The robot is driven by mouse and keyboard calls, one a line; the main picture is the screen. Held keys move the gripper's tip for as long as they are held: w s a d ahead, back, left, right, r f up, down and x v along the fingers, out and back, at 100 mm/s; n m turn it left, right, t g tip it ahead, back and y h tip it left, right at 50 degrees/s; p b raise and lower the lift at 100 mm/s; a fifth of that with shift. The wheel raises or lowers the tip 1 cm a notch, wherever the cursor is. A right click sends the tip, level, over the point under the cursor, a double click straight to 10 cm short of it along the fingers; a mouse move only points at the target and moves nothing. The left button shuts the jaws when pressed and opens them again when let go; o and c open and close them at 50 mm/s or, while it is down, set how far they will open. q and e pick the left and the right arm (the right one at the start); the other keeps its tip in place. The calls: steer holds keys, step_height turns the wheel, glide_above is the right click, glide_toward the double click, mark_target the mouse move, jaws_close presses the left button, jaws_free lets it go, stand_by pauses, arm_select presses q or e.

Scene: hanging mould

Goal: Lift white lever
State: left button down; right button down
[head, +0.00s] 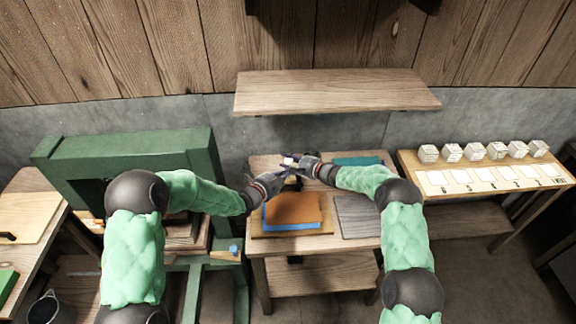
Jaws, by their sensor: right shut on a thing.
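A small white piece, which looks like the white lever (290,161), shows at the back of the middle table. My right gripper (292,164) reaches in from the right and is shut on it. The fingers cover most of the piece, so its shape and tilt are hard to tell. My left gripper (281,179) comes in from the left, just in front of the right one. Its fingertips are small and overlap dark parts there, so I cannot tell whether it is open.
Orange and blue sheets (292,209) lie on a wooden board in front of the grippers. A grey slab (357,217) lies to their right. A green press frame (130,145) stands left. A wooden shelf (335,92) hangs above. White dice-like blocks (473,152) line the right table.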

mark_target(288, 179)
arm_select(q)
steer(key=x, duration=0.4)
arm_select(e)
steer(key=shift+d, duration=0.25)
arm_select(q)
steer(key=w, duration=0.1)
steer(key=w+f, duration=0.1)
steer(key=shift+w, duration=0.35)
steer(key=shift+w+a+f, duration=0.15)
steer(key=shift+w+f, duration=0.2)
steer(key=shift+w, duration=0.35)
arm_select(e)
steer(key=shift+f, duration=0.1)
